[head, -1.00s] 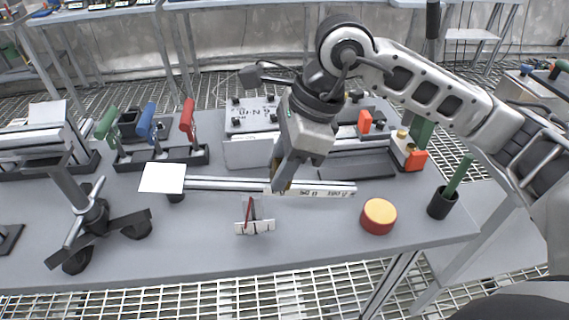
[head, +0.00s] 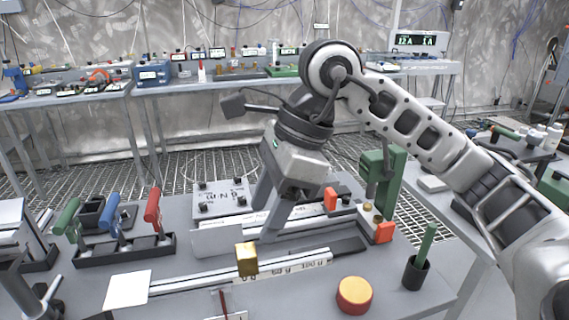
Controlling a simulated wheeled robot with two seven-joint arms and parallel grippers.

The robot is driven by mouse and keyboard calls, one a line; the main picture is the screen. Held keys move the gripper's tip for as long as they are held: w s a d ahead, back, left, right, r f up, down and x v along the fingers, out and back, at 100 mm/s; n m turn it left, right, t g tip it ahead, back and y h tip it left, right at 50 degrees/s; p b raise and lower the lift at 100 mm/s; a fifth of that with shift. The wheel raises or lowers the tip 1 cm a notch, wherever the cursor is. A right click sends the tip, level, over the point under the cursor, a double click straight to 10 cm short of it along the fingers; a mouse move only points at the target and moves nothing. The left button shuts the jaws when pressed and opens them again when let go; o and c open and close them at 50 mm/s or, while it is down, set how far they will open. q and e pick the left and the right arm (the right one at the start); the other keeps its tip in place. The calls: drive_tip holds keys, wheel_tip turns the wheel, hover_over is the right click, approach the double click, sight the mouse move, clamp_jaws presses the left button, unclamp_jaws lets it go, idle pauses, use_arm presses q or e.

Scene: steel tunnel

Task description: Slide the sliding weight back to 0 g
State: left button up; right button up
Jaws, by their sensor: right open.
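The balance beam (head: 190,278) is a long pale bar with printed marks on its right part, lying across the front of the bench. The sliding weight (head: 247,259), a small brass-coloured block, sits on the beam at the left end of the printed marks; the figures are too small to read. A white square plate (head: 127,290) is at the beam's left end. My right gripper (head: 262,222) points down behind the beam and weight in the picture, open, apart from the weight. My left gripper is not in view.
A round yellow and red knob (head: 354,294) and a dark cup with a green rod (head: 416,270) stand at right. Red, blue and green levers (head: 115,222) stand at left. A torque plate (head: 223,198) and a green device (head: 380,175) are behind.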

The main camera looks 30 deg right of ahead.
drive_tip(key=v, duration=0.7)
drive_tip(key=shift+r, duration=0.1)
